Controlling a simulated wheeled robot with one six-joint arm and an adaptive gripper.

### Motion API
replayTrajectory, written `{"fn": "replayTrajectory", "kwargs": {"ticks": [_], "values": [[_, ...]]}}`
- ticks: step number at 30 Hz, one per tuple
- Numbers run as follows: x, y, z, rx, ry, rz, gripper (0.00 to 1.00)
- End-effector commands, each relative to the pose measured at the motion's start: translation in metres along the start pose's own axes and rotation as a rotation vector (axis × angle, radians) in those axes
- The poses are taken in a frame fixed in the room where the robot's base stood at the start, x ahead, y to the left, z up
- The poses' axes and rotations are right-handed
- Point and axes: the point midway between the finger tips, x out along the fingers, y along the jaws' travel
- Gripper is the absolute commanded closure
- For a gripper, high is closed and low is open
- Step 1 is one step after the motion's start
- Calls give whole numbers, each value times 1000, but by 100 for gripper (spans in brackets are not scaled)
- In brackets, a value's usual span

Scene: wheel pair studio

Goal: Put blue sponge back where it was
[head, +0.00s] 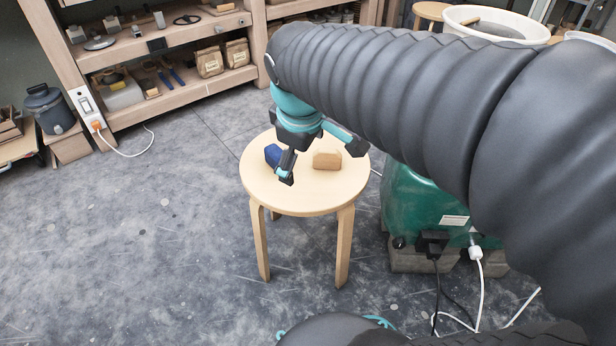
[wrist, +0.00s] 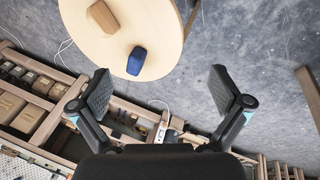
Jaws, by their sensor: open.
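A blue sponge (head: 273,155) lies on a round wooden stool (head: 310,202), left of the middle of its top. A tan block (head: 327,159) lies on the same stool to the right of it. My gripper (head: 322,163) is open and hangs above the stool top, partly in front of the sponge. In the wrist view the blue sponge (wrist: 136,61) sits near the stool's rim, beyond the open fingers and apart from them. The wrist view's gripper (wrist: 160,92) has nothing between its fingers.
A wooden shelf unit (head: 180,98) with tools and paper bags stands at the back left. A green machine (head: 425,205) with cables stands just right of the stool. A grey jug (head: 50,110) is at far left. The floor (head: 150,230) left of the stool is clear.

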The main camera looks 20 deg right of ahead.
Motion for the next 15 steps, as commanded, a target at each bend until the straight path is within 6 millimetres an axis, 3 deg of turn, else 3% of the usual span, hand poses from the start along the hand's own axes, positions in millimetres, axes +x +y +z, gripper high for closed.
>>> {"fn": "replayTrajectory", "kwargs": {"ticks": [6, 15], "values": [[-10, -38, 49, 417, 116, -8, 0], [-7, -68, 76, 723, 199, -36, 0]]}}
